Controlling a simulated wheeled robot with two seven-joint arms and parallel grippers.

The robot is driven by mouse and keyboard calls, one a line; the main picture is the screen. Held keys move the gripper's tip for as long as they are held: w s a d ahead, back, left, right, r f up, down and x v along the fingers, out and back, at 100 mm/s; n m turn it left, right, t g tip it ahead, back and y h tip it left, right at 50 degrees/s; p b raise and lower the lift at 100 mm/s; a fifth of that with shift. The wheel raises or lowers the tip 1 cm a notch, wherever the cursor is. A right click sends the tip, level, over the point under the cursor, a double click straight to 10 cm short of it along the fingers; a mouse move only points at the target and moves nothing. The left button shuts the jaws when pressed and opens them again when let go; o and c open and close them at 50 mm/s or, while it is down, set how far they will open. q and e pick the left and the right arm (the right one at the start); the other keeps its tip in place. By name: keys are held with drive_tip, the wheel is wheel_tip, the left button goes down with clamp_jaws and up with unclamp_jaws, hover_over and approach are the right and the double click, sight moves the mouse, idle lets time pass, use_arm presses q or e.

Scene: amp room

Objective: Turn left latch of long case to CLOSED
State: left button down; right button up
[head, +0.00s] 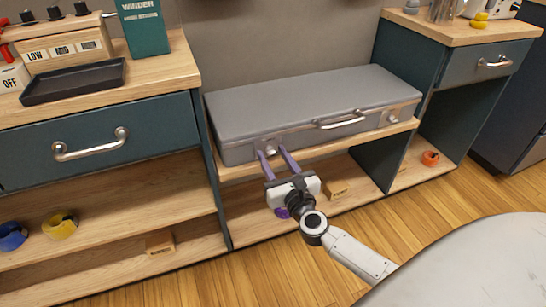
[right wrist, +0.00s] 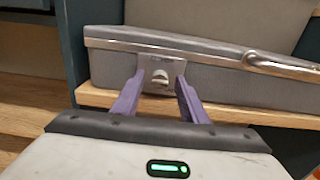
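The long grey case (head: 310,97) lies with its lid down on a wooden shelf between two cabinets. Its left latch (head: 271,150) is a small metal knob on a plate at the left of the front face. It also shows in the right wrist view (right wrist: 160,78), where markings above it are too small to read. The right latch (head: 393,118) is at the right end of the front. My right gripper (head: 277,154) is open in front of the left latch, its purple fingers (right wrist: 157,100) on either side of the knob, apparently not touching it. My left gripper is out of view.
The case handle (head: 343,122) sticks out mid-front. The wooden shelf edge (head: 330,150) runs just below the case. Left, a drawer cabinet (head: 90,140) stands close beside the case; right, another cabinet (head: 470,62). Tape rolls (head: 60,224) lie on the lower left shelf.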

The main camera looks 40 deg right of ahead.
drive_tip(key=shift+w+d, duration=0.1)
drive_tip(key=shift+w, duration=0.2)
clamp_jaws()
